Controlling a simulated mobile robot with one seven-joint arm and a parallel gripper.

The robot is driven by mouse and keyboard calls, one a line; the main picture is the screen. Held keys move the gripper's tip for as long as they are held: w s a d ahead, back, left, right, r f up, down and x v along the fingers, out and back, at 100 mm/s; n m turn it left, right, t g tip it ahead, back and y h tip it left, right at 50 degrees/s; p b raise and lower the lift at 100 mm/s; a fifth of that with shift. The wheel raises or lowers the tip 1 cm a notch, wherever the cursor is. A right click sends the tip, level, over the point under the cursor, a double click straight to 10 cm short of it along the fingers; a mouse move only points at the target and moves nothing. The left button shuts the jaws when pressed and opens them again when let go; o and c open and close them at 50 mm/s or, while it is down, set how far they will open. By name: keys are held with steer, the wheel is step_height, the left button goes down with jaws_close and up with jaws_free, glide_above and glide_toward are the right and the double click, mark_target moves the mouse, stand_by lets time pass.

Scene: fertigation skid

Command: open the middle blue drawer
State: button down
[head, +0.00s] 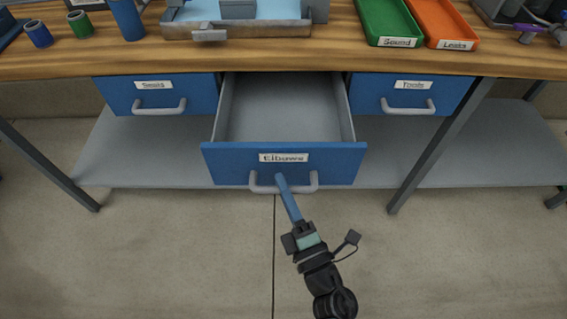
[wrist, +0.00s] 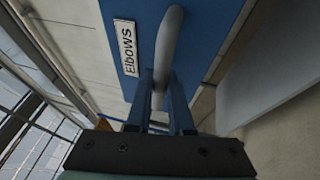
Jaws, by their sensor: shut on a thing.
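The middle blue drawer (head: 225,163), labelled "Elbows", is pulled well out from under the bench, and its grey inside shows empty. Its grey bar handle (head: 304,187) is on the front face. My gripper (head: 281,178) reaches the handle from the front and is shut on its bar near the middle. In the wrist view, the two blue fingers of my gripper (wrist: 168,92) are on either side of the handle (wrist: 170,45). The drawer front (wrist: 205,40) fills the upper middle there, with the label turned on its side.
Two shut blue drawers flank it, "Seals" (head: 183,83) at left and "Tools" (head: 376,87) at right. The wooden bench top (head: 345,55) holds green (head: 385,22) and orange (head: 440,20) trays. A grey lower shelf (head: 150,165) lies below. The floor in front is clear.

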steer(key=shift+s+p, duration=0.3)
steer(key=shift+s, duration=1.8)
steer(key=c, duration=0.8)
jaws_free()
steer(key=v, duration=1.3)
